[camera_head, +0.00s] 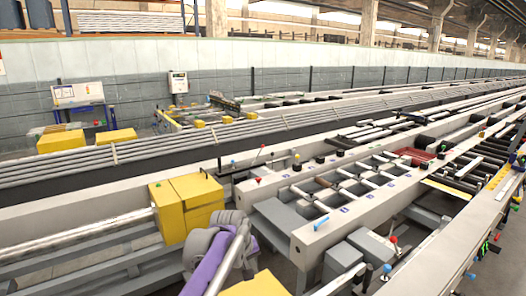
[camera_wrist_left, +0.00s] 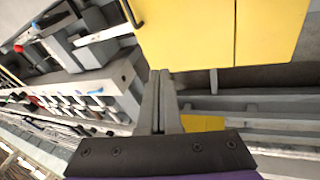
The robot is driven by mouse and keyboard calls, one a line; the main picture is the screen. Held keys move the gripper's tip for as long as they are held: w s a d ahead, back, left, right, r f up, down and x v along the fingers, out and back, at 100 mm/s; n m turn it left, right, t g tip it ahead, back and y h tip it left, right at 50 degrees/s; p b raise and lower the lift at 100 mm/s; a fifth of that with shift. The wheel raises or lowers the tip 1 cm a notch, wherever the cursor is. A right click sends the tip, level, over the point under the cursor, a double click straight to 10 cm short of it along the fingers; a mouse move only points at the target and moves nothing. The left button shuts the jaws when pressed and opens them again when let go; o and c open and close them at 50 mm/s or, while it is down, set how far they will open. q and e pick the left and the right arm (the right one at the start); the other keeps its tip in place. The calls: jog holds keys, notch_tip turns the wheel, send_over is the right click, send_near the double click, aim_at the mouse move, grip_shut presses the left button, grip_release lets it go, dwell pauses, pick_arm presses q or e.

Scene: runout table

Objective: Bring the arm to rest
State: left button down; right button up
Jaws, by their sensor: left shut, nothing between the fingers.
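My left arm (camera_head: 210,262), grey and purple, rises from the bottom of the head view, left of the middle. Its fingertips cannot be made out clearly there. In the left wrist view my left gripper (camera_wrist_left: 160,76) shows its two grey fingers side by side, shut, with nothing between them. A yellow box-shaped cover (camera_head: 187,207) shows just behind the arm in the head view. A large yellow surface (camera_wrist_left: 222,32) fills the top right of the wrist view, beyond the fingertips; I cannot tell the gap. My right gripper is not in view.
The runout table's pale frame (camera_head: 312,226) with several crossbars runs away to the right. A grey block (camera_head: 343,262) and levers stand at its near end. Long pipes (camera_head: 150,150) lie behind it. A control desk (camera_head: 78,95) stands at the far left.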

pick_arm(q)
jog(key=s+a+m+t+y, duration=0.1)
jog(key=s+a, duration=0.3)
jog(key=s, duration=0.3)
jog(key=s+a+m, duration=0.1)
jog(key=s+a, duration=0.4)
jog(key=s, duration=0.3)
jog(key=s+a+f+m, duration=0.1)
jog(key=s+a+f, duration=0.1)
jog(key=s+f, duration=0.3)
jog(key=s+a+f+m+y, duration=0.1)
jog(key=s+a+f, duration=0.2)
jog(key=s, duration=0.9)
notch_tip(320, 180, down, 2)
jog(key=shift+a+t, duration=0.35)
jog(key=shift+t, duration=0.05)
